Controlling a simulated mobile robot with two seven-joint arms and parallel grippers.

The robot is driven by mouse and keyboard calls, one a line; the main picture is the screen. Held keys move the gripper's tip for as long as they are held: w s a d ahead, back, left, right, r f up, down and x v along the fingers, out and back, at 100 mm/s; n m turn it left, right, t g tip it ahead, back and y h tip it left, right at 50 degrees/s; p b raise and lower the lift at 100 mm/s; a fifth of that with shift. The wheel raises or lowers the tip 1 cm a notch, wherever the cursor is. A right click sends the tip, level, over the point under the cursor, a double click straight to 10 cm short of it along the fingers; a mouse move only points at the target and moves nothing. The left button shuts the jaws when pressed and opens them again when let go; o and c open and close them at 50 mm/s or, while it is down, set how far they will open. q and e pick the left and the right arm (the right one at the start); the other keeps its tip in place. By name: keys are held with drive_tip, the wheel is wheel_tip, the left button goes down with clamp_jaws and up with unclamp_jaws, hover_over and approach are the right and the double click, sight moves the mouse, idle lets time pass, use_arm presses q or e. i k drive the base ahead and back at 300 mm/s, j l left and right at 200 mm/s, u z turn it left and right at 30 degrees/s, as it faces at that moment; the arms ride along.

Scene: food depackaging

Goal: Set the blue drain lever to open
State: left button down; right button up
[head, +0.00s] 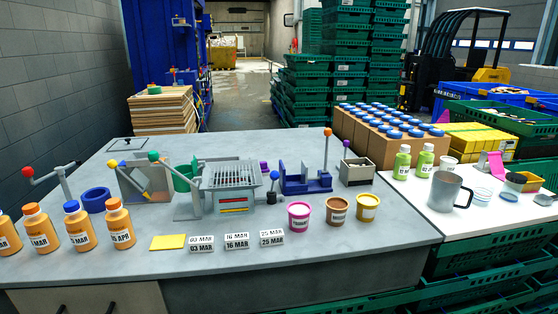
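A small lever with a blue knob (274,175) stands at the right side of a grey box with a slatted grate on top (231,174), in the middle of the grey table. Its knob is up, above a dark base; the picture is too small to tell whether it is set open or closed. The grate box has a yellow and red label on its front. Neither of my grippers shows in the head view.
Other levers stand nearby: red-knobbed (28,171), yellow-knobbed (113,163), green-knobbed (153,156) and orange-knobbed (327,132). Orange bottles (80,232), date blocks (237,241) and cups (299,216) line the front. A metal jug (443,192) stands on the right.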

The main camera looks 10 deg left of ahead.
sight(274, 176)
drive_tip(key=i+j+z, duration=0.1)
drive_tip(key=j+z, duration=0.85)
drive_tip(key=k+j+z, duration=0.15)
drive_tip(key=j+z, duration=0.3)
drive_tip(key=j, duration=0.1)
